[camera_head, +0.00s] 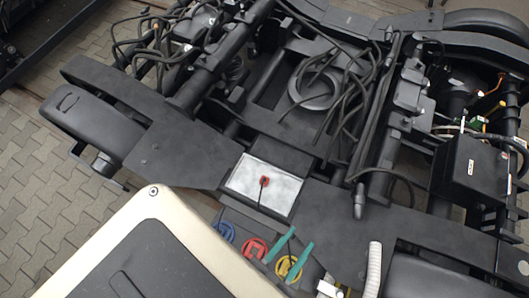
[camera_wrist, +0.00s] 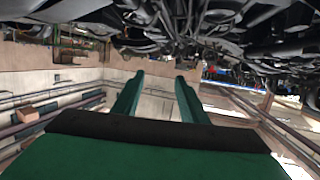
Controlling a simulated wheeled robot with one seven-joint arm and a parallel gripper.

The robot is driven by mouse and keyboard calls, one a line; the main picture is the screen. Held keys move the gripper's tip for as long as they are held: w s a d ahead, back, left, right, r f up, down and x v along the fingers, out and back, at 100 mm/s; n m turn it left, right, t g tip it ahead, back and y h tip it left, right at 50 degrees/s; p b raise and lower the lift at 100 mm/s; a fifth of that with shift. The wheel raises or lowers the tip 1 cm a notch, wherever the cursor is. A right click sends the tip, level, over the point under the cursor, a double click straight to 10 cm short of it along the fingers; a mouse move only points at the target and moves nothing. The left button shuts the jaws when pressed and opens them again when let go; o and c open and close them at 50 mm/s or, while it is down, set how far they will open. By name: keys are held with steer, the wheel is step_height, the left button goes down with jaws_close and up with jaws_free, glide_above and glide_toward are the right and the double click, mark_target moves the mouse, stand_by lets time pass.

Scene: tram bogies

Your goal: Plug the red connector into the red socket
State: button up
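The red connector (camera_head: 264,181) sits on a pale metal plate (camera_head: 244,180) in the middle of the head view, with a black cable running down from it. The red socket (camera_head: 254,248) is a round red fitting on the dark frame below the plate. My gripper (camera_head: 302,236) shows as two teal fingers right of the red socket and near the yellow one, below and apart from the connector. In the wrist view my gripper (camera_wrist: 160,76) has its fingers apart with nothing between them. I cannot make out the connector or socket there.
A blue socket (camera_head: 224,231) and a yellow socket (camera_head: 288,267) flank the red one; a finger partly covers the yellow one. Thick black cables (camera_head: 350,90) and bogie beams lie beyond the plate. A black box (camera_head: 473,170) stands at right.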

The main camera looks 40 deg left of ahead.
steer(key=shift+o, duration=0.2)
steer(key=w+a+f+n+g+y, duration=0.1)
steer(key=w+a+f+n+g, duration=0.1)
steer(key=f, duration=0.4)
steer(key=w+a+f+n+g+y, duration=0.1)
steer(key=w+a+f+n+g, duration=0.1)
steer(key=w+a+f, duration=0.2)
step_height(320, 180, down, 3)
steer(key=shift+w+f+n, duration=0.1)
steer(key=shift+w+n, duration=0.05)
steer(key=shift+n, duration=0.15)
steer(key=n+g+h, duration=0.1)
steer(key=n+g, duration=1)
steer(key=n, duration=0.4)
glide_above(265, 180)
step_height(265, 180, down, 7)
steer(key=shift+d+f, duration=0.1)
steer(key=shift+d, duration=0.05)
steer(key=shift+a+r+n+h, duration=0.25)
steer(key=shift+r+n+h, duration=0.25)
steer(key=shift+r+n, duration=0.15)
steer(key=shift+f, duration=2.75)
